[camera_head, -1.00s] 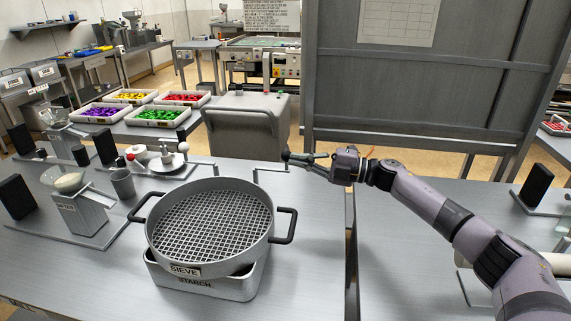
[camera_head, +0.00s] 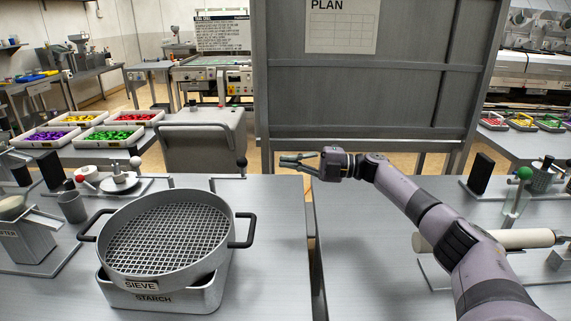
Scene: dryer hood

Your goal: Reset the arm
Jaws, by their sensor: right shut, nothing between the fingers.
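My right arm reaches in from the lower right. Its gripper (camera_head: 283,161) is shut and empty, pointing left. It hangs in the air near the far edge of the tables, in front of the grey panel (camera_head: 375,95). It is to the upper right of the round sieve (camera_head: 167,237), apart from it. The sieve rests on a metal box labelled STARCH (camera_head: 165,298). My left gripper is not in view.
A grey table (camera_head: 275,270) under the sieve and another on the right (camera_head: 370,270) have a narrow gap between them. A white roller (camera_head: 520,238) and a black block (camera_head: 480,173) stand on the right. Trays of coloured pieces (camera_head: 108,136) lie at the back left.

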